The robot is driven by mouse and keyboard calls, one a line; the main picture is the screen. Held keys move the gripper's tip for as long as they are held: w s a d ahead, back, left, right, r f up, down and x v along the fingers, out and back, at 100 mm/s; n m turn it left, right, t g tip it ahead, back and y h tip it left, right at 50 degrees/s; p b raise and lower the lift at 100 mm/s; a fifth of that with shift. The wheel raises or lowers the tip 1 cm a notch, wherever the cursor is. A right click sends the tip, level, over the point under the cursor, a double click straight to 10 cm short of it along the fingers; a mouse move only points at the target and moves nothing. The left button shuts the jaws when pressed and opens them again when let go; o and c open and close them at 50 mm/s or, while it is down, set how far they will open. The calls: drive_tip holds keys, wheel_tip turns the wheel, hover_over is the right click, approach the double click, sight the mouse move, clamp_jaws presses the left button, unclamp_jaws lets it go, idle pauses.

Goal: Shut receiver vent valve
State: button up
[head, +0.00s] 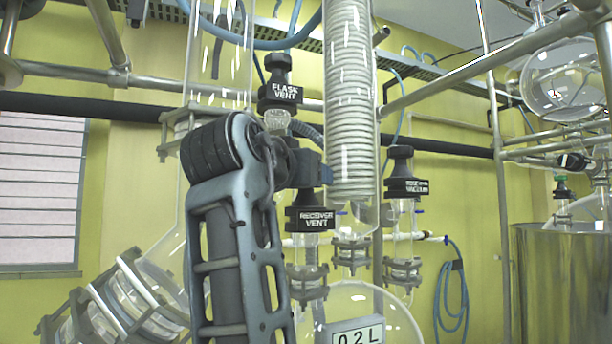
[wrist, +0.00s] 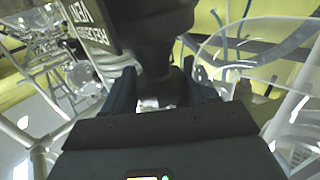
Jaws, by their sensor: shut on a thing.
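The receiver vent valve (head: 310,218) is a black knob with a "RECEIVER VENT" label, upright on a glass neck in the middle of the head view. My gripper (head: 312,172) is at the valve's top, its arm coming up from the lower left. In the wrist view the black valve (wrist: 158,30) fills the upper middle, with part of its label at the left. The two dark fingers of my gripper (wrist: 163,88) are shut on the valve's narrower stem. The exact finger contact is partly hidden in shadow.
The flask vent valve (head: 280,88) stands above and left, close to my arm. A vacuum valve (head: 403,183) stands to the right, beyond the coiled glass condenser (head: 350,100). A round glass vessel (head: 365,305) is below. Metal rails (head: 455,70) cross the upper right.

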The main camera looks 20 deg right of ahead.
drive_tip(key=shift+d+r, duration=0.1)
drive_tip(key=shift+r, duration=0.35)
drive_tip(key=o, duration=0.7)
drive_tip(key=shift+o, duration=0.2)
drive_tip(key=v, duration=0.8)
drive_tip(key=shift+a+b, duration=0.25)
drive_tip(key=shift+b, duration=0.1)
drive_tip(key=shift+f, duration=0.1)
